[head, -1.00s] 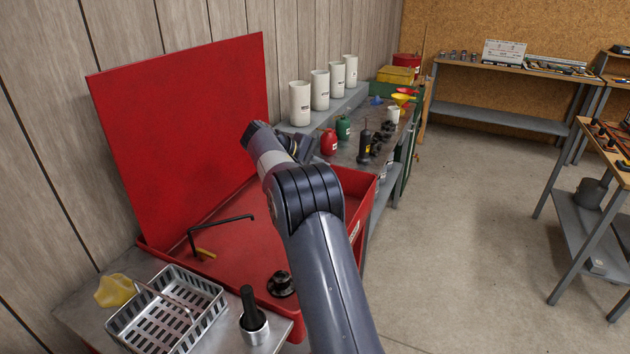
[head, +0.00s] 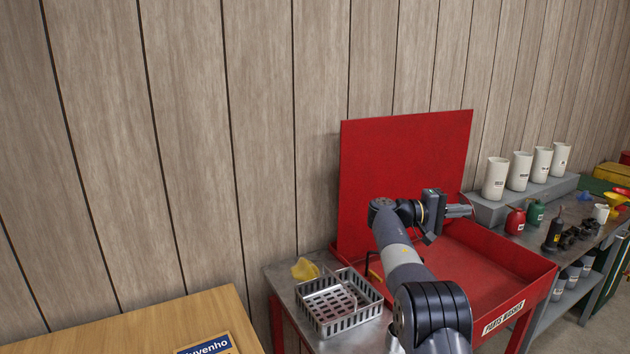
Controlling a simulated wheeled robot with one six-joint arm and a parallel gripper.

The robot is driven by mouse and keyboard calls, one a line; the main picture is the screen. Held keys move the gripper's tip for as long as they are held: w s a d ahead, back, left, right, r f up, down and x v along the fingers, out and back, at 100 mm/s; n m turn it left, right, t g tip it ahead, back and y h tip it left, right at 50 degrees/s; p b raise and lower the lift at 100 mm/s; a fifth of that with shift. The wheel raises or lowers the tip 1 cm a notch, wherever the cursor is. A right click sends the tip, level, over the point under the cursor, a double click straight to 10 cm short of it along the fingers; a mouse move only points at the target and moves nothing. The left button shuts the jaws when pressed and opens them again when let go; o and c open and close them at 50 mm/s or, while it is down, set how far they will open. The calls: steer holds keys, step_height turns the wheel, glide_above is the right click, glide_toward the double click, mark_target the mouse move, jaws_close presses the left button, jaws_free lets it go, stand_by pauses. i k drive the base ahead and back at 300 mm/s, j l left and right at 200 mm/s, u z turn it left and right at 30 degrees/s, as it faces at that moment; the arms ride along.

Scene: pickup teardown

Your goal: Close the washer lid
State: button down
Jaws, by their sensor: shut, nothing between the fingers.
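The red washer lid (head: 402,160) stands raised, nearly upright, along the back edge of the red parts washer (head: 528,292). The washer's basin is open, and a label reading "PARTS WASHER" is on its front wall. My gripper (head: 468,210) is shut and empty. It shows in front of the lid's lower right part, above the basin, with its fingers pointing right. I cannot tell whether it touches the lid. My arm hides part of the basin and the lid's lower edge.
A metal side table holds a grey basket (head: 338,308) and a yellow cloth (head: 305,268) left of the washer. White containers (head: 496,178), a red can (head: 515,221) and a green can (head: 535,212) stand on the bench to the right. A wooden table (head: 120,330) is at front left.

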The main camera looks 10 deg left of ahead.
mark_target(394, 156)
steer(key=i+u, duration=0.1)
steer(key=u, duration=0.35)
steer(key=i+l+u, duration=0.1)
steer(key=u, duration=0.35)
steer(key=l+u, duration=0.2)
steer(key=u, duration=0.25)
steer(key=i+l, duration=0.1)
steer(key=l, duration=0.2)
steer(key=i+l, duration=0.15)
steer(key=l, duration=0.15)
steer(key=i+l, duration=0.1)
steer(key=l, duration=0.25)
steer(key=u, duration=0.05)
